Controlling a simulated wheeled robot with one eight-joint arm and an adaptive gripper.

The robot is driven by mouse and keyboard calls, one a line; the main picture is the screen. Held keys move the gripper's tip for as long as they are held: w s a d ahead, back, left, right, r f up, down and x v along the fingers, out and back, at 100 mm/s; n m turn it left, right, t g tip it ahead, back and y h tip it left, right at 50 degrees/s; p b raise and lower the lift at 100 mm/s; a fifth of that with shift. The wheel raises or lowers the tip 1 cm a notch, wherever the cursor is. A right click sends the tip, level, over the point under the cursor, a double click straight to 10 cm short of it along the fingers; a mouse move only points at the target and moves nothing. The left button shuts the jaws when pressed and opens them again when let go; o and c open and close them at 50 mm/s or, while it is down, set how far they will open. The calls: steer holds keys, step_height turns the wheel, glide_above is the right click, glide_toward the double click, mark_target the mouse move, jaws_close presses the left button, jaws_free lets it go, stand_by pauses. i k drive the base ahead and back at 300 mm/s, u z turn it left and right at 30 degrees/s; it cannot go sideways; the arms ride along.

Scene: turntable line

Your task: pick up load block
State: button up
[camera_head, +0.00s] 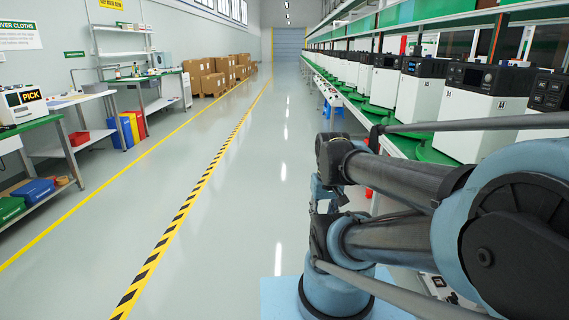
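I cannot make out a load block in the head camera view. My own arm fills the lower right and hides part of the line and floor behind it. My gripper's fingers cannot be made out, so I cannot see whether they hold anything.
A long line of white machines with dark tops (413,91) runs down the right on green plates. At left are a workbench with a PICK-labelled machine (22,103), coloured bins (122,131) and cardboard boxes (207,76). The grey aisle floor (240,190) between is clear.

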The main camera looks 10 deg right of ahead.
mark_target(415, 51)
steer(key=u, duration=0.25)
steer(key=i, duration=2.2)
steer(key=z, duration=1)
steer(key=i, duration=0.9)
steer(key=z, duration=0.75)
steer(key=i, duration=0.25)
steer(key=z, duration=0.15)
